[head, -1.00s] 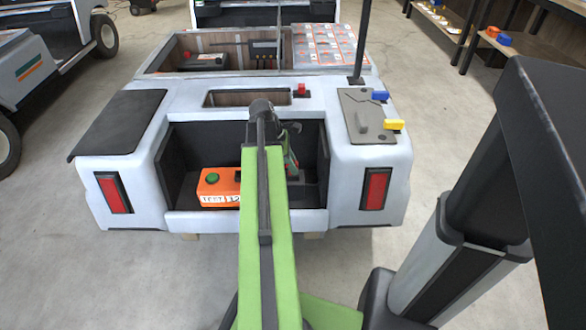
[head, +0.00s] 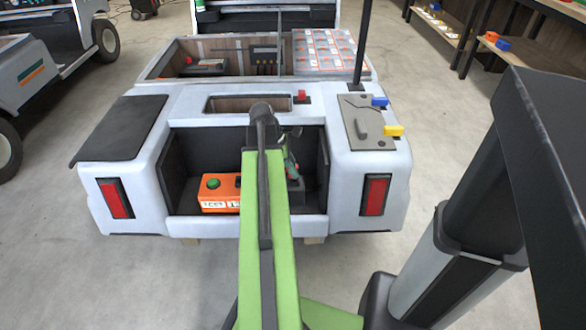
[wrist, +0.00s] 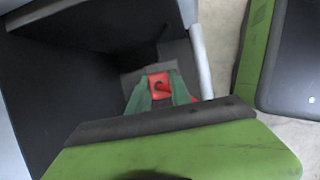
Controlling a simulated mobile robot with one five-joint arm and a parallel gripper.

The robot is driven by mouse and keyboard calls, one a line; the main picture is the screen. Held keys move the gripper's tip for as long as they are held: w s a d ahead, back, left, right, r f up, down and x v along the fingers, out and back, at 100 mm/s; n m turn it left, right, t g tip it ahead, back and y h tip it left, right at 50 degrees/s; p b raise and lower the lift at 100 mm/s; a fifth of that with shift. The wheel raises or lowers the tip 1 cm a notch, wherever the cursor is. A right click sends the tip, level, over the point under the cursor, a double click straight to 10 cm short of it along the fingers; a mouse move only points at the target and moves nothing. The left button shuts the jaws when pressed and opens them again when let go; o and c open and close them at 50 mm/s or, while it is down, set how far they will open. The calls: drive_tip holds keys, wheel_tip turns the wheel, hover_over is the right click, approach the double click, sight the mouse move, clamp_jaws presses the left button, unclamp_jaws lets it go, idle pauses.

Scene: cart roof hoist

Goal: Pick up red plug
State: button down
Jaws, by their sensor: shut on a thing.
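In the wrist view, my gripper (wrist: 161,90) has two green fingers closed on a red plug (wrist: 158,80), which shows as a red block with a short round stub. In the head view, my gripper (head: 290,168) is partly hidden behind my own arm, inside the dark rear bay of the white cart (head: 345,220). A separate small red piece (head: 302,97) stands on the ledge above the bay.
An orange box (head: 220,193) with a green cap sits in the bay, left of my gripper. Dark walls enclose the bay. Blue (head: 380,101) and yellow (head: 394,131) pieces stand on a grey plate at the right. An upright post (head: 360,50) rises from the cart's right side.

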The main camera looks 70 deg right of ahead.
wheel_tip(320, 180, up, 9)
drive_tip(key=p, duration=0.8)
drive_tip(key=shift+f, duration=0.1)
drive_tip(key=shift+s, duration=0.1)
